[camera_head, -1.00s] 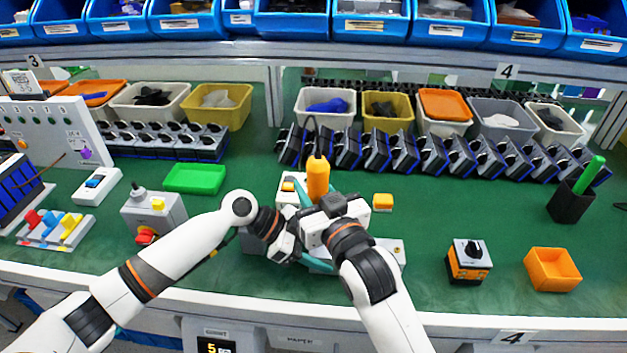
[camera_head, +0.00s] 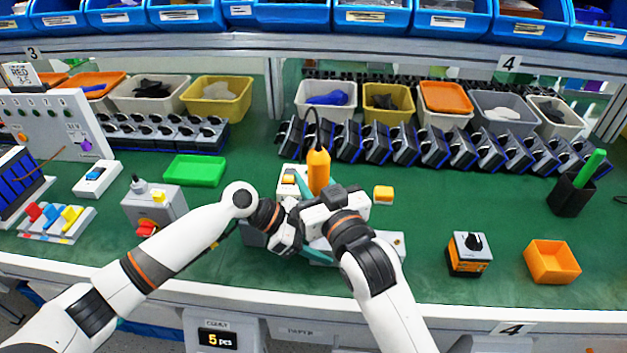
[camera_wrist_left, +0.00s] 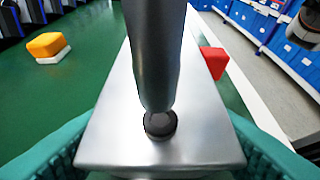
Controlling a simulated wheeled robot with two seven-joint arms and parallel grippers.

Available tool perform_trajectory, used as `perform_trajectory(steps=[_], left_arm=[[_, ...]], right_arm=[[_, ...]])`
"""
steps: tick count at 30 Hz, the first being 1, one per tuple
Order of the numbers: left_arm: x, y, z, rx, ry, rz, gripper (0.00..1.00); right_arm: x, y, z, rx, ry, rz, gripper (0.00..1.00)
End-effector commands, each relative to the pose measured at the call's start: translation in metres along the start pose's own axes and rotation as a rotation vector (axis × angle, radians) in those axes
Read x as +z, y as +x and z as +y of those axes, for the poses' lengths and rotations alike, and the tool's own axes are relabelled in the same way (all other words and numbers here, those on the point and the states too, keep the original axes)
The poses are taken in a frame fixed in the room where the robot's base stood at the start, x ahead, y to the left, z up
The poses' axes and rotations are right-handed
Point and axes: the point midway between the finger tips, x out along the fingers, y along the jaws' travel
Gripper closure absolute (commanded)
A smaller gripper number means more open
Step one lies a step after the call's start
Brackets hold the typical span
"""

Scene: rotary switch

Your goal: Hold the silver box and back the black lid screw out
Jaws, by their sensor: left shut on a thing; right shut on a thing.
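The silver box (camera_wrist_left: 110,130) fills the middle of the left wrist view, between the teal fingers of my left gripper (camera_wrist_left: 160,152), which is shut on it. The black lid screw (camera_wrist_left: 160,125) sits on its top face. A dark tool shaft (camera_wrist_left: 153,50) comes down over the screw; its tip appears to meet the screw head. In the head view my left gripper (camera_head: 308,250) is low beside the right wrist, and the box is mostly hidden by the arms. My right gripper (camera_head: 310,190) is shut on the upright orange screwdriver (camera_head: 318,172), which has a cord at its top.
A white block with a yellow-orange top (camera_head: 384,195) stands right of the grippers. A green tray (camera_head: 195,171) lies to the left. A black-and-orange rotary switch (camera_head: 468,254) and an orange bin (camera_head: 552,262) stand at the right. Green table between them is clear.

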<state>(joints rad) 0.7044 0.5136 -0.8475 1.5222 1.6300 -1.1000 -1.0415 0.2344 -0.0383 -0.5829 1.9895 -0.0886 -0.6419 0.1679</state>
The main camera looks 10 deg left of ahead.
Motion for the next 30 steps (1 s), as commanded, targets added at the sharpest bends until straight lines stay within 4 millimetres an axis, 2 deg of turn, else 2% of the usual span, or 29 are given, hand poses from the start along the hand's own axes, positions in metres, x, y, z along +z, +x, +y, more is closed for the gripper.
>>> perform_trajectory(steps=[30], left_arm=[[0.0, 0.0, -0.001, -0.002, 0.0, 0.001, 0.87]], right_arm=[[-0.011, 0.0, 0.0, 0.0, 0.0, -0.001, 1.0]])
